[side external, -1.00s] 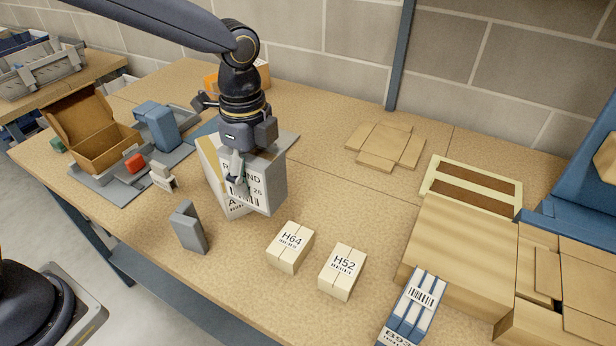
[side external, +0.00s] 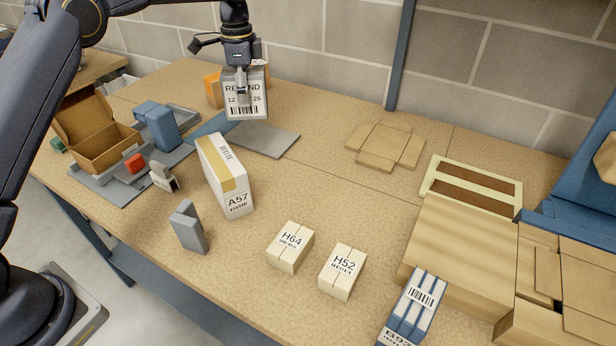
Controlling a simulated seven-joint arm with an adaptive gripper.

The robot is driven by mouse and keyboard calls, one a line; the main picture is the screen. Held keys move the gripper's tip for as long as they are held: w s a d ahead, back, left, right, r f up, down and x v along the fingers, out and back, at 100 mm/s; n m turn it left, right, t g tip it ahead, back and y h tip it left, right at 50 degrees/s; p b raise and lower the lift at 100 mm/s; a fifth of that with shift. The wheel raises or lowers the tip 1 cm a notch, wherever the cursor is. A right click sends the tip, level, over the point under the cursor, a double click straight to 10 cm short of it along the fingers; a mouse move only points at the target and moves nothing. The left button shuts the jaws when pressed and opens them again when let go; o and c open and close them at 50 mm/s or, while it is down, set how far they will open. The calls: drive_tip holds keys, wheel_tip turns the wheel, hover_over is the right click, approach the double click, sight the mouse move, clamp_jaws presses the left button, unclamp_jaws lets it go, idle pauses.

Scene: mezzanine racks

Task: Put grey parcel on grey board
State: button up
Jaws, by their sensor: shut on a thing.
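The parcel is at the back left of the table, over or just behind the grey board. The grey board (side external: 268,140) is a flat sheet on the table, with its right and front parts bare. I cannot tell whether the parcel's bottom touches the board or is above it.
A white parcel A57 (side external: 228,178) stands in front of the board. An orange box (side external: 213,90) is behind the held parcel. Boxes H64 (side external: 290,247) and H52 (side external: 342,271) and a grey bracket (side external: 188,227) stand nearer the front.

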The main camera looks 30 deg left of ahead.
sight(263, 145)
drive_tip(key=w+a+f+m, duration=0.1)
drive_tip(key=w+f+m, duration=0.4)
drive_tip(key=m, duration=0.1)
drive_tip(key=shift+w+a+f+m, duration=0.15)
drive_tip(key=shift+w+f+m, duration=0.15)
drive_tip(key=shift+w+f, duration=0.1)
wheel_tip(263, 145, down, 8)
drive_tip(key=shift+r, duration=0.15)
drive_tip(key=o, duration=1.4)
drive_tip(key=shift+o, duration=0.2)
